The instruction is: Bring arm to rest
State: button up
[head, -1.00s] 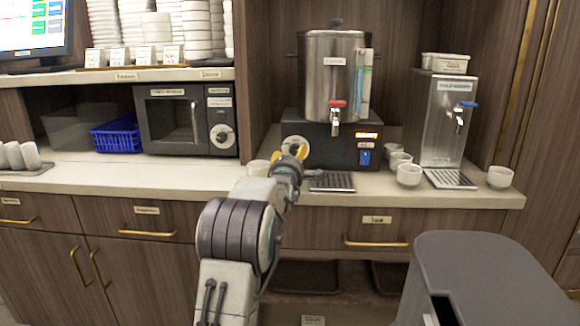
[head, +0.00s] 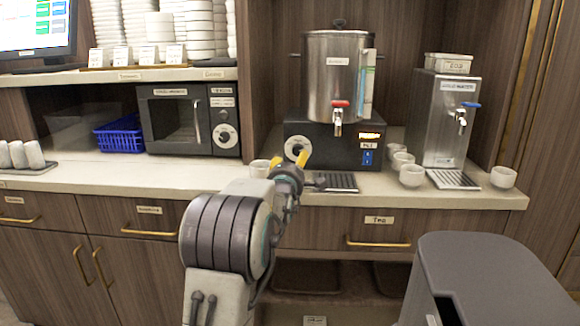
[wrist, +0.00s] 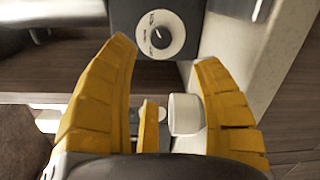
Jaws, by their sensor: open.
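My gripper (head: 289,160) is in front of the counter, with its yellow fingers near the base of the steel urn. In the wrist view its yellow fingers (wrist: 165,95) are spread apart and hold nothing. A white cup (wrist: 185,114) shows between the fingers, on the counter beyond them. The same spot in the head view has a white cup (head: 259,168) just left of the gripper. My arm is raised from the lower middle of the head view, partly hiding the counter edge.
A steel urn (head: 337,75) with a red tap stands on a dark base with a dial (head: 297,148). A cold-water dispenser (head: 443,118) and several white cups are at right. A microwave (head: 188,120) and blue basket (head: 119,137) are at left. The counter front (head: 120,170) is clear.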

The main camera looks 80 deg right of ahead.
jog(key=shift+w, duration=0.1)
dwell(0.4)
jog(key=w+a+r+t+y+p, duration=0.25)
jog(key=w+a, duration=0.35)
jog(key=w, duration=0.4)
jog(key=w+a+r+t+y+p, duration=0.1)
jog(key=w+a+r+t+p, duration=0.25)
jog(key=w, duration=0.75)
jog(key=w+a+m+t+y+p, duration=0.1)
jog(key=w+a+y+p, duration=0.3)
jog(key=a, duration=0.6)
jog(key=w+a+t+y+p, duration=0.1)
jog(key=w+a+y+p, duration=0.1)
jog(key=w+a, duration=0.7)
jog(key=s+a+r+m+y+p, duration=0.1)
jog(key=s+a+y+p, duration=0.15)
jog(key=a, duration=0.95)
jog(key=s+a+r+y+p, duration=0.1)
jog(key=a+y+p, duration=0.25)
jog(key=a, duration=0.75)
jog(key=s+a+m+g+y+p, duration=0.1)
jog(key=s+a+g+p, duration=0.3)
jog(key=s+a, duration=0.8)
jog(key=shift+a+y+p, duration=0.5)
jog(key=shift+y+p, duration=0.05)
jog(key=shift+p, duration=0.45)
